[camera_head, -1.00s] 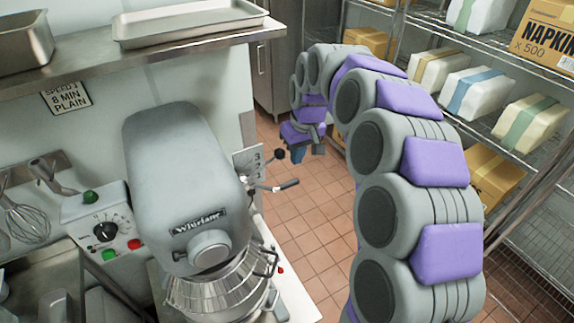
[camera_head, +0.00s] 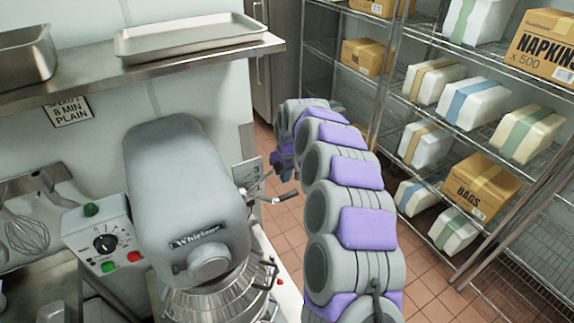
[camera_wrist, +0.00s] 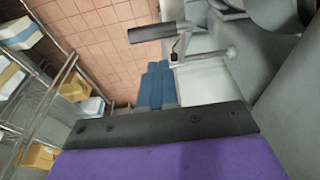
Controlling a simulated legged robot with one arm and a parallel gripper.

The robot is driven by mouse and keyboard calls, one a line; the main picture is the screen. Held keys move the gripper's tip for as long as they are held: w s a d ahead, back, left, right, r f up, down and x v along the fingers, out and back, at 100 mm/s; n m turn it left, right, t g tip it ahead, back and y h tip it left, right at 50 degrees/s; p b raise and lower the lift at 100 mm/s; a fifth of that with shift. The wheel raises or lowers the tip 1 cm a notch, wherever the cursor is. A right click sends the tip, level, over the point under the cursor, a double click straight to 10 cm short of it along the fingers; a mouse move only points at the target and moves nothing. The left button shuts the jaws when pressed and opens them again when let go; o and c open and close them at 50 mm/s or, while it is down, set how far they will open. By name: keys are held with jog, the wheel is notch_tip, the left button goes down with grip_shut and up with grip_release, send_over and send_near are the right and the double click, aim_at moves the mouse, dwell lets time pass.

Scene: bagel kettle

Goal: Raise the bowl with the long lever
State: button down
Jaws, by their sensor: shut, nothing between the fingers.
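The grey mixer (camera_head: 185,170) carries a metal bowl (camera_head: 225,302) low at its front, partly cut off by the frame. The long lever (camera_head: 285,197) with a dark cylindrical grip sticks out from the mixer's right side. In the wrist view the lever's dark grip (camera_wrist: 157,33) lies across the top, joined to the grey mixer. My gripper's blue fingers (camera_wrist: 155,82) are shut and empty, pointing towards the grip with a visible gap in the picture. In the head view my own arm largely hides the gripper, close to the mixer's right side.
A control box (camera_head: 103,235) with green and red buttons is left of the mixer. A steel shelf with a tray (camera_head: 190,38) hangs above. Wire racks with packages and boxes (camera_head: 480,188) stand on the right. Tiled floor (camera_head: 410,275) lies between.

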aim_at(287, 194)
jog(key=f, duration=0.5)
jog(key=shift+s+d, duration=0.2)
jog(key=shift+d, duration=0.2)
jog(key=shift+f, duration=0.1)
jog(key=shift+a, duration=0.15)
